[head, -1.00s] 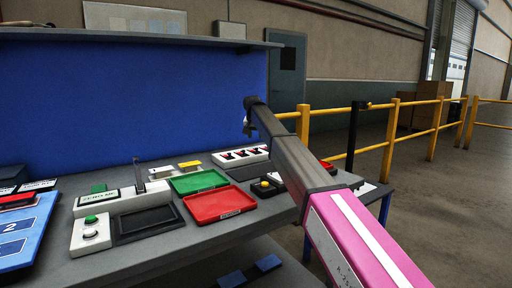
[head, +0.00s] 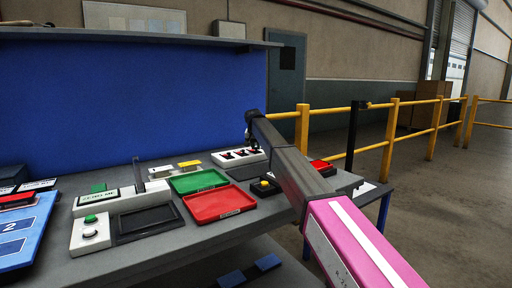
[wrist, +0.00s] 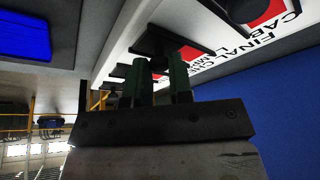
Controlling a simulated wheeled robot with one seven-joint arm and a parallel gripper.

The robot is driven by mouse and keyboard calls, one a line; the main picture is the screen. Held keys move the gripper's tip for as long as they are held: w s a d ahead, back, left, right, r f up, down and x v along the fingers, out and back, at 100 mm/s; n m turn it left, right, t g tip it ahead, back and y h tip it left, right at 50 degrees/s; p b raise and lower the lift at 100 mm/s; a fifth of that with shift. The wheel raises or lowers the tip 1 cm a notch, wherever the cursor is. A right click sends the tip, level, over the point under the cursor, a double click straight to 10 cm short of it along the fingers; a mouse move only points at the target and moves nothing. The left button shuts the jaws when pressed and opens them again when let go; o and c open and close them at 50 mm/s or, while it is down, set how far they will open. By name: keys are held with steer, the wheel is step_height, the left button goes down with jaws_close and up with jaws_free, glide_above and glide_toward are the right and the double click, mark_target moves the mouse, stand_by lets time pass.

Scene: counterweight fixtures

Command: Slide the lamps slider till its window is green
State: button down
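The white slider panel (head: 222,159) stands at the back of the bench, with red windows and dark knobs. In the wrist view its printing reads "FINAL CHECK", "CAB…" and a partly hidden word starting with "L", apparently the lamps label. A red patch (wrist: 189,53) shows near that word; no green shows in it. My gripper (head: 252,146) is at the panel's right end. In the wrist view my gripper's dark green fingers (wrist: 158,75) are at a black knob (wrist: 154,43) near that label. The knob looks to be between the fingertips; grip contact is unclear.
A green tray (head: 198,181) and a red tray (head: 219,204) lie in front of the panel. A yellow button box (head: 265,186) sits right of them. A blue wall (head: 120,100) rises behind the bench. A second black knob (wrist: 240,9) is close by on the panel.

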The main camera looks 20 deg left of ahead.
steer(key=w+a, duration=0.3)
steer(key=shift+w+a, duration=0.15)
steer(key=shift+a, duration=0.25)
steer(key=c, duration=1)
jaws_free()
steer(key=v, duration=1.1)
